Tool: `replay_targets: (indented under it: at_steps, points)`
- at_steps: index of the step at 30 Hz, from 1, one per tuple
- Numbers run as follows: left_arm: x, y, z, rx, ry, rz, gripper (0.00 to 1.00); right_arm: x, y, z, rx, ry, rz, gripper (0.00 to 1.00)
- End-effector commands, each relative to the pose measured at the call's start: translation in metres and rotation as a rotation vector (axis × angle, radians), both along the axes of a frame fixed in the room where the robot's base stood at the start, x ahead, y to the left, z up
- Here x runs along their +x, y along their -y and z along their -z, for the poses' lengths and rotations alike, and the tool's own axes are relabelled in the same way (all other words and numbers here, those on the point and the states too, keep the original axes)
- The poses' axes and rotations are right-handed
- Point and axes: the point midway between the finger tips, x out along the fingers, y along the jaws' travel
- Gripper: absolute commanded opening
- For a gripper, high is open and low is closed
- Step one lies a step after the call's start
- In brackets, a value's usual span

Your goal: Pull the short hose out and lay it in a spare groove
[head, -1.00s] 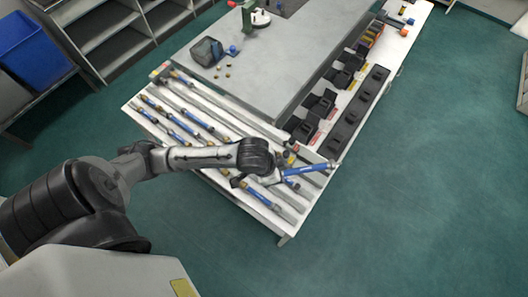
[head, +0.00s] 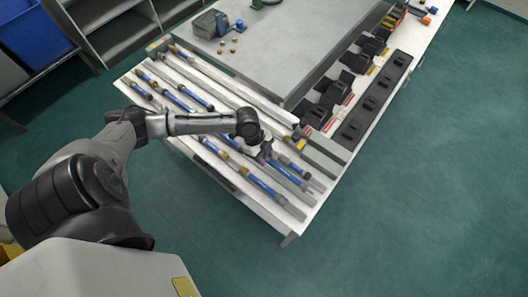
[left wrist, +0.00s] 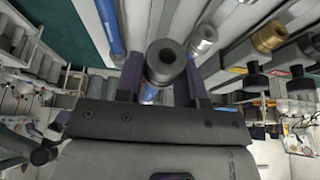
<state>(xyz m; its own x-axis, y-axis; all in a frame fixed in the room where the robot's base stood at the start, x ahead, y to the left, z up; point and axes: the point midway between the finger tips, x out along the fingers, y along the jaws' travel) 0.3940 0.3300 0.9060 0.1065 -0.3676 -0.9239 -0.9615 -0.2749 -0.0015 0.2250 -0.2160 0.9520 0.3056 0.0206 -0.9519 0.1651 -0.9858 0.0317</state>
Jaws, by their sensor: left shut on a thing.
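My left gripper (head: 267,151) is over the right part of the slotted rack (head: 288,228). It is shut on a short blue hose (head: 287,172), which runs down and right from the fingers, roughly in line with the grooves. In the left wrist view the hose's dark round end fitting (left wrist: 164,60) shows between the two fingers. I cannot tell whether the hose touches a groove or hangs just above it. Part of it is hidden by the gripper. My right gripper is not in view.
Several other blue hoses lie in the rack grooves, one (head: 259,184) close beside the held one. A grey raised top (head: 285,55) stands behind the rack. Black holders (head: 320,113) line the bench's right side. Green floor is clear at the right.

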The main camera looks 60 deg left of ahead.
Motion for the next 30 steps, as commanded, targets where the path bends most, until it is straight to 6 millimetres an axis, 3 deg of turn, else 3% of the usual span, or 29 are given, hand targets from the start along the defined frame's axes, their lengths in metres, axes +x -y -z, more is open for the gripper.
replay_targets:
  at_steps: [20, 30]
  points:
    - [0.0, 0.0, 0.049, -0.001, 0.001, -0.003, 0.0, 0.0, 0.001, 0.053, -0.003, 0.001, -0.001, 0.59]
    - [0.0, 0.001, 0.067, -0.001, 0.0, -0.002, 0.0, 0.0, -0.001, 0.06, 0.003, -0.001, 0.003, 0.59]
